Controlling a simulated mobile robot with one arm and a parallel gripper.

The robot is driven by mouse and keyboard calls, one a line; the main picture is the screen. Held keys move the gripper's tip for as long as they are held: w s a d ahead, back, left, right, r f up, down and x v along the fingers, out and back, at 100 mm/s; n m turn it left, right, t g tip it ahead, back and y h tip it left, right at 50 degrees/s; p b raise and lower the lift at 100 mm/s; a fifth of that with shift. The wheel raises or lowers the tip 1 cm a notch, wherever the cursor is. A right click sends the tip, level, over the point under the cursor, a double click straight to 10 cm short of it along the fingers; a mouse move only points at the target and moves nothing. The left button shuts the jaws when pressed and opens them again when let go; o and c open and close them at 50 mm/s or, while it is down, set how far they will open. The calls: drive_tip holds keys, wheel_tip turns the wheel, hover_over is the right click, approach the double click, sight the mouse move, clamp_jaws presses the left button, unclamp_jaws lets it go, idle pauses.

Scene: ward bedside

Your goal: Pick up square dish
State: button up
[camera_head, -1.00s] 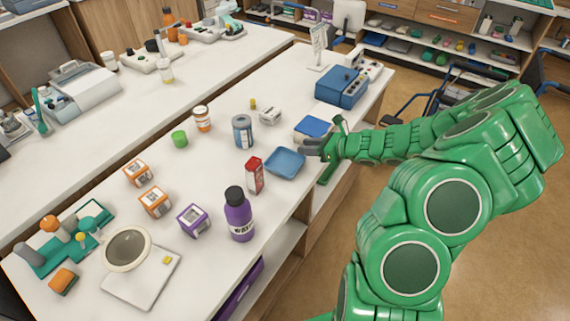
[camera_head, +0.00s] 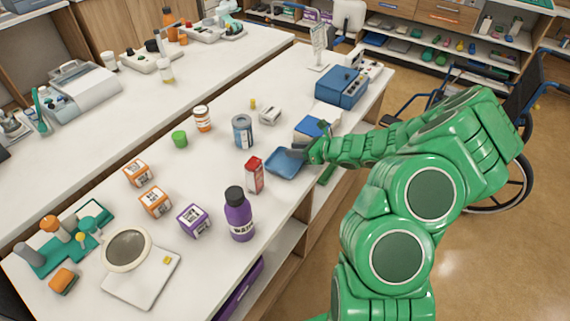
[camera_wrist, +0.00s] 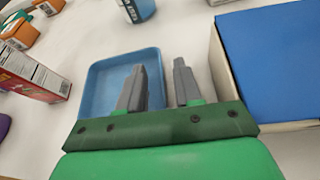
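The square dish (camera_head: 281,165) is a shallow blue tray lying flat near the right edge of the white table. In the wrist view the dish (camera_wrist: 103,80) shows behind and left of my fingers. My gripper (camera_head: 297,151) is at the dish's right side in the head view. In the wrist view my gripper (camera_wrist: 160,80) is open, with a gap between its two grey fingers. The left finger overlaps the dish in the picture, and the right finger lies just outside its right rim. Nothing is held between the fingers. Whether they touch the dish I cannot tell.
A blue-topped white box (camera_head: 310,127) stands close to the right of my gripper. A red box (camera_head: 255,176) stands left of the dish, and a blue can (camera_head: 242,131) behind it. A purple bottle (camera_head: 239,214) stands nearer the front. The table's right edge is close.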

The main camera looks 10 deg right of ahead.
drive_tip(key=shift+x, duration=0.9)
clamp_jaws()
